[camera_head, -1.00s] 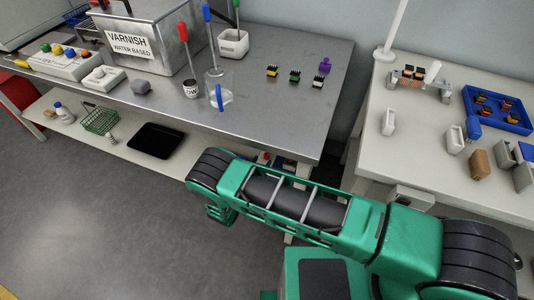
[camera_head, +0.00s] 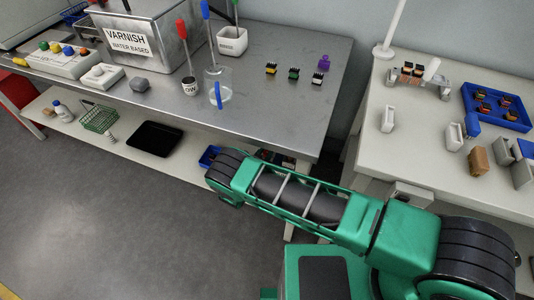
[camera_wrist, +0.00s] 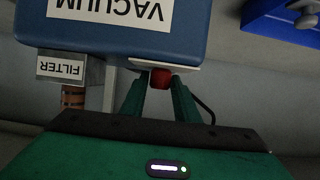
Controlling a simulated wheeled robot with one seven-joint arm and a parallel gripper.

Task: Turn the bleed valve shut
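A red knob (camera_wrist: 161,78), which looks like the bleed valve's handle, sits beneath the blue vacuum unit (camera_wrist: 110,42) in the wrist view. The unit's VACUUM label appears upside down. My gripper (camera_wrist: 160,82) has its two green fingers on either side of the knob, apart from each other, with the knob at the fingertips. Contact with the knob is not clear. In the head view my gripper is hidden behind my green arm below the steel table (camera_head: 290,105), and the knob is not visible there.
A grey box with a FILTER label (camera_wrist: 62,67) and a copper-coloured fitting (camera_wrist: 73,97) stand left of my fingers. A dark cable curves at the right. A blue piece with a grey fitting (camera_wrist: 290,20) is at upper right. A black tray (camera_head: 155,139) lies on the lower shelf.

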